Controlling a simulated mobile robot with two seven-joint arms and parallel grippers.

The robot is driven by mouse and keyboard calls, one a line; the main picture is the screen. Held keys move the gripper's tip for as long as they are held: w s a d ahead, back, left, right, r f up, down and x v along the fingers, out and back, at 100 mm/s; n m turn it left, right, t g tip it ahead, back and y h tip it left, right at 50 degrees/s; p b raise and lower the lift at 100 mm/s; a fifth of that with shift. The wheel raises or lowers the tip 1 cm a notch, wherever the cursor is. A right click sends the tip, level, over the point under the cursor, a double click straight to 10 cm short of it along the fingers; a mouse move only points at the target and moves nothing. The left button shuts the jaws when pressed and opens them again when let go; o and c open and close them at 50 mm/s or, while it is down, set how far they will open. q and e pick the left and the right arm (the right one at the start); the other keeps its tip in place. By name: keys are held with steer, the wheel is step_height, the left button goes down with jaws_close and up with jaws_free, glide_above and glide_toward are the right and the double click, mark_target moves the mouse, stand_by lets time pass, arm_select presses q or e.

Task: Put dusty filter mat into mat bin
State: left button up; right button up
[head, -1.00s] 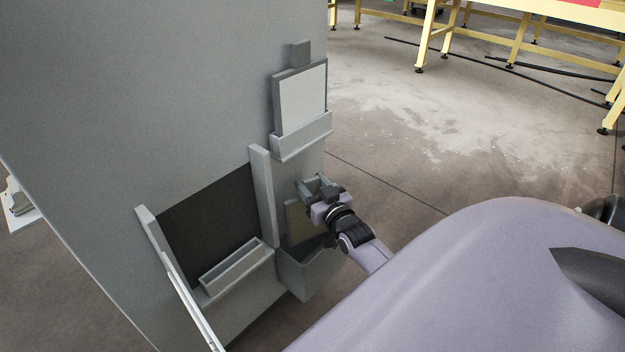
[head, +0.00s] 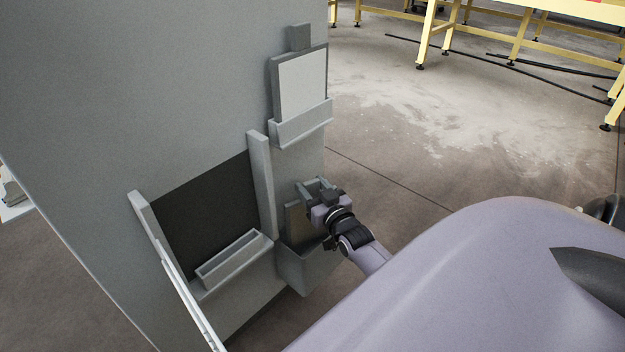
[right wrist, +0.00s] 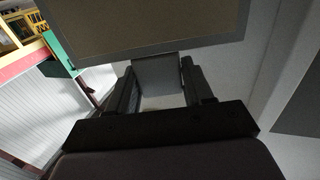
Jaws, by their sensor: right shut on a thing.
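The dusty filter mat (head: 294,220) is a brown panel in a grey frame. It hangs below my right gripper (head: 317,186) at the right side of the grey cabinet. In the right wrist view the mat (right wrist: 150,22) fills the top, and its grey tab (right wrist: 158,72) sits between the fingers of my right gripper (right wrist: 158,85), which is shut on it. The mat bin (head: 308,270) is a grey open-topped box on the cabinet, just below the mat. Whether the mat's lower edge is inside the bin is hard to tell. My left gripper is out of view.
The grey cabinet (head: 150,90) has a dark opening (head: 205,215) between side rails, with a small ledge (head: 235,262) below. A pale mat (head: 302,85) stands in a holder (head: 300,125) above the bin.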

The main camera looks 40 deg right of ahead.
steer(key=o, duration=1.2)
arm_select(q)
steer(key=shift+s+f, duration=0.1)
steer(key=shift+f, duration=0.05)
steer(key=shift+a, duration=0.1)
arm_select(e)
steer(key=p+v, duration=0.2)
steer(key=v, duration=0.4)
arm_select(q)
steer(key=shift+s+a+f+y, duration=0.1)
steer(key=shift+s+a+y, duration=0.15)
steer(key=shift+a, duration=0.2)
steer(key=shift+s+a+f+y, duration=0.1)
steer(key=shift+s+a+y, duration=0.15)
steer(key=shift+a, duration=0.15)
arm_select(e)
steer(key=shift+s+a, duration=0.1)
steer(key=shift+s, duration=0.45)
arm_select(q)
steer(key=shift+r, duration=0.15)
